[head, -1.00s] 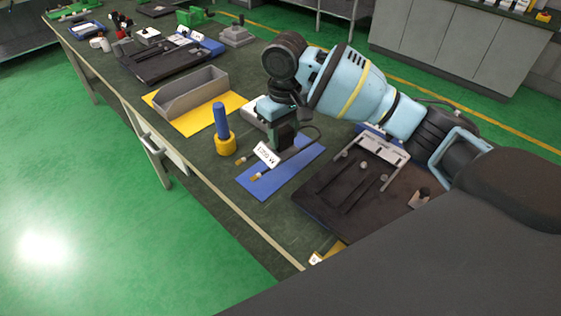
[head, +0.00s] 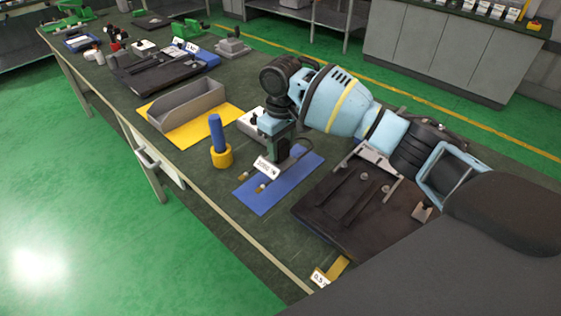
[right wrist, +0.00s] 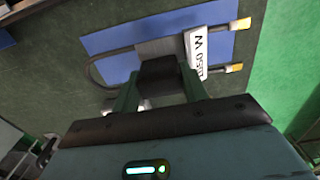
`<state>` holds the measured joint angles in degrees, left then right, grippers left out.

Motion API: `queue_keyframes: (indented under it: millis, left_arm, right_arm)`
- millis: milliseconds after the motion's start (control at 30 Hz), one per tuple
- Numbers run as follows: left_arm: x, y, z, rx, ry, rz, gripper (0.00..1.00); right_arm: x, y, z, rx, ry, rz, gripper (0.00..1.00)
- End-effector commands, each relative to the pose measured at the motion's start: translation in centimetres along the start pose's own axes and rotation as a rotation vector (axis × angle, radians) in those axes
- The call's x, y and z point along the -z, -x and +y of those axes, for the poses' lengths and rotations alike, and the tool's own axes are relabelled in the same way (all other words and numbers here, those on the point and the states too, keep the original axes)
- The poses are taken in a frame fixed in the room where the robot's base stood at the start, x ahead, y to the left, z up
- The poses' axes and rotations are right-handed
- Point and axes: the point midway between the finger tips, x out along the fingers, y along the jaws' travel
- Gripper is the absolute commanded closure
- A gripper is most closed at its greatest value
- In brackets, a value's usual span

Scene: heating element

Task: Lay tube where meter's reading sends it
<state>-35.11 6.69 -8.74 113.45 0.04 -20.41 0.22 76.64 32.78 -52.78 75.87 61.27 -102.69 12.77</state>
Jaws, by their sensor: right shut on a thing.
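The tube is a grey U-shaped heating element (right wrist: 122,50) with two brass-tipped ends and a white 1250 W tag (right wrist: 197,55). In the head view its tag (head: 267,166) and ends show over the blue mat (head: 283,194). My right gripper (right wrist: 160,80) points down and is shut on the tube near its tag; its fingers hide part of it. I cannot tell whether the tube touches the mat. A pale box (head: 250,124), possibly the meter, stands partly hidden behind my right gripper (head: 278,150); no reading shows. My left gripper is out of view.
A grey open bin (head: 187,107) stands on a yellow mat (head: 178,139). A blue rod in a yellow base (head: 221,157) stands between the mats. A dark board (head: 330,212) with metal fittings lies right of the blue mat.

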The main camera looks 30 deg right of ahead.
Motion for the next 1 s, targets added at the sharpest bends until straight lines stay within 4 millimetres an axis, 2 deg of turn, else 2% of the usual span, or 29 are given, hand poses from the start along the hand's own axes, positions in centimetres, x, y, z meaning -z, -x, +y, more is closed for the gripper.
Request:
queue_keyframes:
  millis: [200,400,533,1000]
  left_arm:
    - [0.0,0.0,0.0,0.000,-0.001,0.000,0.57]
    - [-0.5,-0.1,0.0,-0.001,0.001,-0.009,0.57]
    - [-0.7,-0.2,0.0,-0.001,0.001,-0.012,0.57]
    - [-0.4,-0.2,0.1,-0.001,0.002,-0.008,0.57]
  right_arm:
    - [0.0,-0.5,0.0,-0.001,0.000,0.003,0.86]
    - [0.0,-3.5,0.0,0.000,0.000,-0.001,0.86]
    - [0.0,-4.8,0.0,0.000,0.000,0.001,0.86]
    - [0.1,-5.3,0.0,0.000,0.000,0.004,0.86]
